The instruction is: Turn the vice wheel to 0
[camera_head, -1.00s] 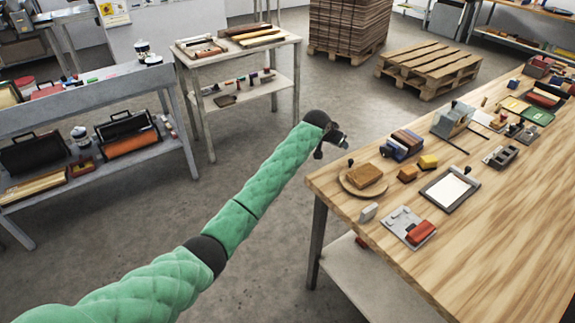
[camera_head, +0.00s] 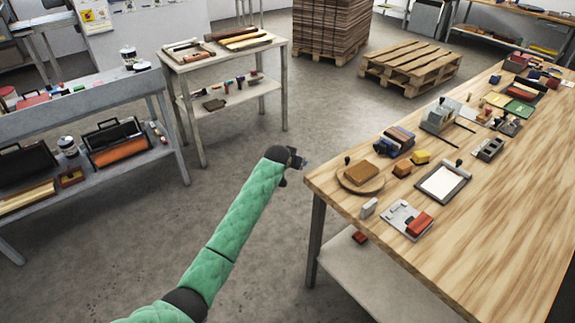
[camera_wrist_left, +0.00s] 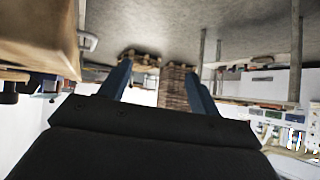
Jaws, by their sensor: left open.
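My left gripper (camera_head: 300,161) is in the air over the floor, just left of the near corner of the wooden bench (camera_head: 490,225). It holds nothing. Its two fingers stand apart in the left wrist view (camera_wrist_left: 160,82). No vice wheel or number can be made out for certain. A grey block-like device (camera_head: 438,116) stands toward the bench's left edge, and a small grey metal fixture (camera_head: 488,149) sits to its right. Either is too small to identify. My right gripper is not in view.
A round wooden board (camera_head: 346,181) with a brown block, a framed white sheet (camera_head: 443,182) and a grey plate with a red block (camera_head: 407,221) lie on the bench. A small table (camera_head: 187,62) and a shelf (camera_head: 178,152) stand left. The bench's right part is clear.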

